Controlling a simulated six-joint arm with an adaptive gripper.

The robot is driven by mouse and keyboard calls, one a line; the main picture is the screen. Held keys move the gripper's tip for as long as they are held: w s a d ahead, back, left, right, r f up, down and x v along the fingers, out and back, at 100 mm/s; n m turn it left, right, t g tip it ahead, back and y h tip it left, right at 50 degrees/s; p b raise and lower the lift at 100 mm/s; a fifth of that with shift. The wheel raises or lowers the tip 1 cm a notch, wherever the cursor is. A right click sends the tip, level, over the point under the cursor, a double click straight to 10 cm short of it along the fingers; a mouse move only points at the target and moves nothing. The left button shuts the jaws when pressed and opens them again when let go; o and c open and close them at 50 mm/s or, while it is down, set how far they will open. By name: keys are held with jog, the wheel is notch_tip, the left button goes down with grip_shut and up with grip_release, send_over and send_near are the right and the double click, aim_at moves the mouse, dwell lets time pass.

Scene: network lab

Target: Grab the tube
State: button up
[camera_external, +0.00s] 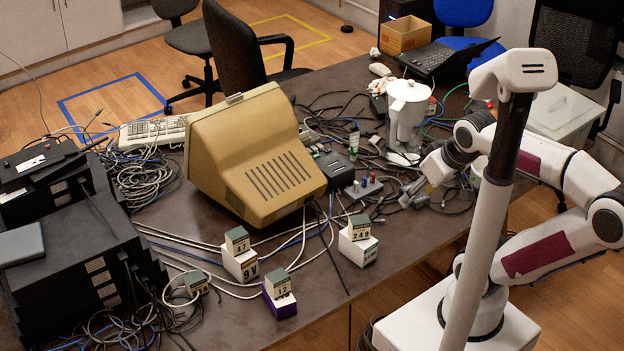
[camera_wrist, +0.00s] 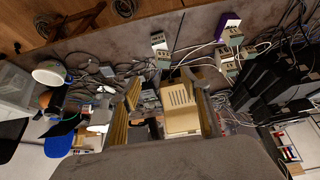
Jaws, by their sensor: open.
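A small upright white and green item (camera_external: 353,141), which looks like the tube, stands among the cables on the table, behind the black box beside the monitor. I cannot pick it out surely in the wrist view. My gripper (camera_external: 410,194) is above the table, to the right of and nearer the camera than that item, and apart from it. In the wrist view, the two fingers of my gripper (camera_wrist: 160,82) are spread wide with nothing held between them.
A beige monitor (camera_external: 255,160) fills the table's middle; it also shows in the wrist view (camera_wrist: 181,117). A white jug (camera_external: 407,112) stands behind my gripper. A box with coloured knobs (camera_external: 364,188), small numbered blocks (camera_external: 358,240) and many loose cables crowd the table.

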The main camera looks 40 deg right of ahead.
jog(key=shift+w, duration=0.1)
jog(key=w+d+r+m+t+h, duration=0.1)
jog(key=w+d+r, duration=0.15)
jog(key=w, duration=0.65)
jog(key=w+d+r+t+h, duration=0.1)
jog(key=w+d, duration=0.3)
jog(key=w, duration=0.5)
jog(key=m+t, duration=0.1)
jog(key=t, duration=0.5)
send_over(354, 137)
jog(key=s, duration=0.4)
notch_tip(354, 137, down, 20)
jog(key=shift+a, duration=0.15)
jog(key=shift+f, duration=0.15)
jog(key=shift+w+f+h, duration=0.1)
jog(key=shift+f+h, duration=0.2)
jog(key=shift+f, duration=1.35)
jog(key=shift+f, duration=0.15)
